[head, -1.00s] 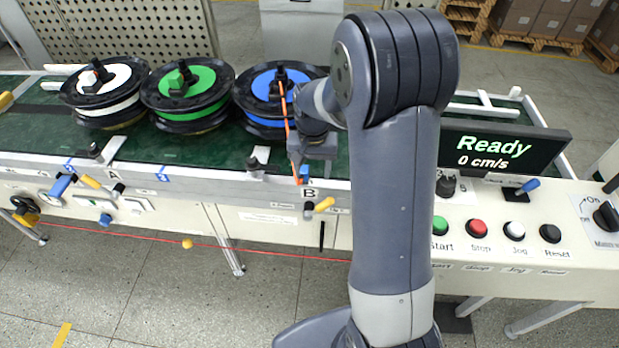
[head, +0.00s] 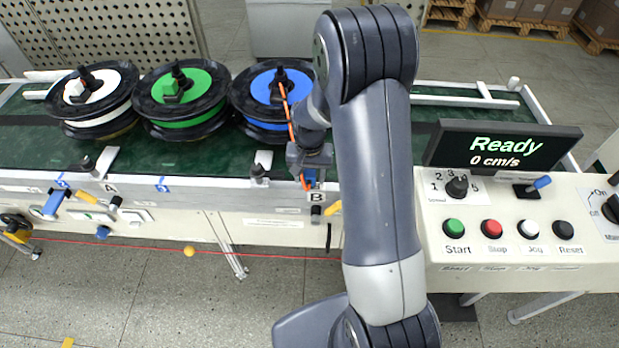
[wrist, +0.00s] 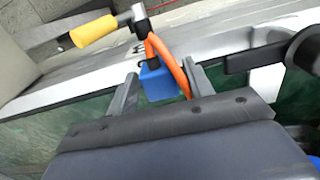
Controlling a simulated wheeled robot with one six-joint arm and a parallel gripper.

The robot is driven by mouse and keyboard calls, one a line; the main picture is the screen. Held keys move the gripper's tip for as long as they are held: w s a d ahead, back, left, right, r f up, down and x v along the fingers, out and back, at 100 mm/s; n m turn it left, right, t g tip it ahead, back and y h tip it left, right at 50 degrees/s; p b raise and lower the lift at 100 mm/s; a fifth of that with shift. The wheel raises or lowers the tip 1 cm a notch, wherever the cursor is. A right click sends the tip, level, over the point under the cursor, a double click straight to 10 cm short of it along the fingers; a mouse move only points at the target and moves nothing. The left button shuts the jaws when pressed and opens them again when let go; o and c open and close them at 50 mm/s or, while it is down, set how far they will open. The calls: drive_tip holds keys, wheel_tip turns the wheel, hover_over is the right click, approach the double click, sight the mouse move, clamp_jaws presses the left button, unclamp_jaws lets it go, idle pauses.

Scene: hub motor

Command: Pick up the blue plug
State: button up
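The blue plug (wrist: 158,80) has an orange cable (wrist: 169,58) beside it and sits at the front edge of the conveyor. In the head view the plug (head: 309,180) shows just under my gripper (head: 310,163), by the label B. In the wrist view my gripper (wrist: 160,78) has one finger on each side of the plug. The fingers are spread, and the orange cable passes near the right finger. I see no clear grip on the plug, though the gaps are narrow. The cable runs up to the blue spool (head: 262,88).
White (head: 97,100) and green (head: 187,98) spools stand left on the conveyor (head: 200,155). A yellow-handled valve (wrist: 95,31) is close to the plug. The control panel (head: 510,245) and Ready display (head: 503,150) are right of my arm.

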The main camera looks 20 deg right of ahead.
drive_tip(key=c, duration=0.9)
drive_tip(key=shift+o, duration=0.2)
drive_tip(key=shift+r, duration=0.1)
